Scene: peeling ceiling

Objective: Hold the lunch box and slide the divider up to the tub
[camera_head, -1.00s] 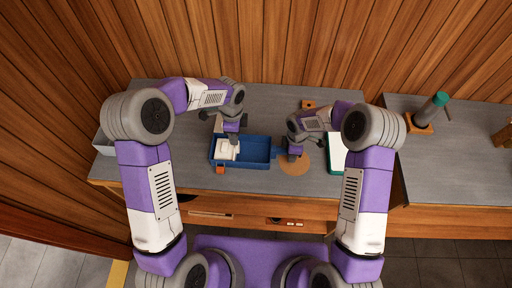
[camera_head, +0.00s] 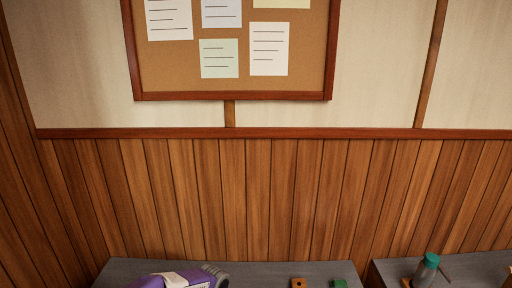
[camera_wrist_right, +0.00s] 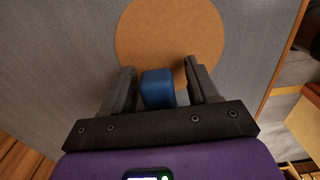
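In the right wrist view my right gripper (camera_wrist_right: 163,88) points down at the counter, with one dark finger on each side of a blue piece (camera_wrist_right: 157,88). A gap shows between the blue piece and the right-hand finger, and the fingers look open around it. The blue piece may be the end tab of the blue lunch box; the rest of it is hidden. The lunch box body, the divider and the tub are not seen in the present views. My left gripper is out of view; only part of my purple and white left arm shows at the bottom of the head view.
A round tan mat (camera_wrist_right: 170,35) lies on the grey counter (camera_wrist_right: 60,60). A notice board (camera_head: 232,96) hangs above.

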